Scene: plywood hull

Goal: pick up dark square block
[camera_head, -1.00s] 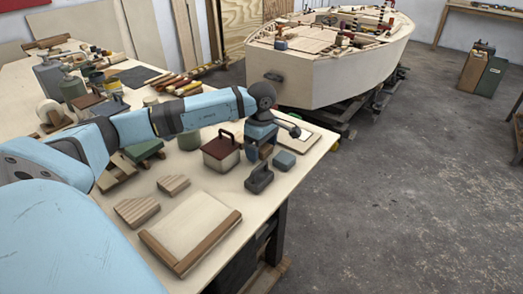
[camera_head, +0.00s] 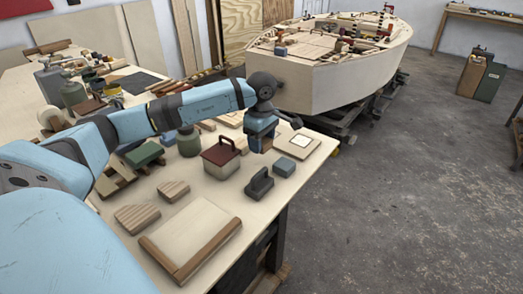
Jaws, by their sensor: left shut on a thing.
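My left gripper (camera_head: 261,143) points down above the near right part of the workbench and is shut on a small dark brownish block, the dark square block (camera_head: 264,146). The block is mostly hidden between the fingers and appears raised off the bench top. A blue-grey square block (camera_head: 284,168) sits on the bench below and to the right of the gripper. A dark block with a handle (camera_head: 259,184) stands just left of that one. My right gripper is not in view.
A box with a dark red handled lid (camera_head: 221,158) stands left of the gripper. A framed white pad (camera_head: 299,144) lies to the right, near the bench edge. A wooden board (camera_head: 190,236) and striped wood pieces lie nearer. The boat hull (camera_head: 335,85) is behind.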

